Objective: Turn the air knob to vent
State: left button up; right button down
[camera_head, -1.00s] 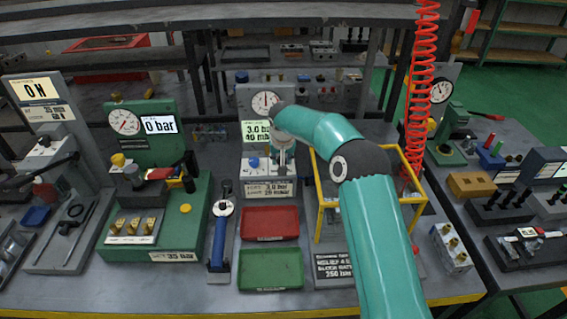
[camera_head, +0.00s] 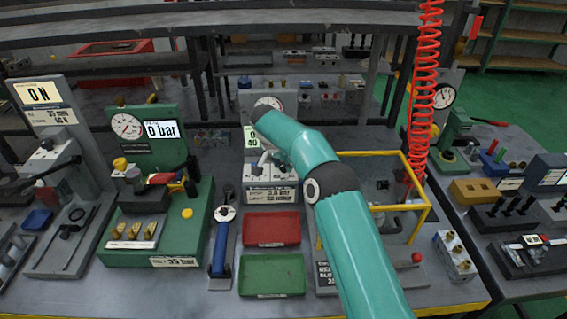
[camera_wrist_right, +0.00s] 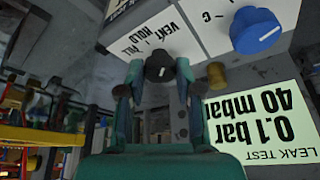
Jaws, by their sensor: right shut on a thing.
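The air knob (camera_wrist_right: 160,66) is black and sits between the fingertips of my right gripper (camera_wrist_right: 155,75) in the right wrist view. The gripper is shut on it. A white plate (camera_wrist_right: 172,32) beside the knob reads VENT, HOLD and what looks like FILL, upside down in this view. A short white mark shows on the knob, but I cannot tell which word it points to. In the head view my right gripper (camera_head: 284,160) is at the leak test station, and my arm hides part of it. My left gripper is not in view.
A blue knob (camera_wrist_right: 256,30) is close beside the black one. The leak test display (camera_wrist_right: 258,112) reads 0.1 bar and 40 mbar. A red tray (camera_head: 271,229) and a green tray (camera_head: 271,275) lie in front. A yellow frame (camera_head: 425,190) stands right of the station.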

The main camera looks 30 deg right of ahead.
dwell(0.3)
jog(key=c, duration=0.8)
grip_release()
jog(key=shift+o, duration=0.2)
jog(key=shift+r, duration=0.1)
jog(key=v, duration=1.1)
jog(key=shift+a+r, duration=0.25)
jog(key=shift+r, duration=0.05)
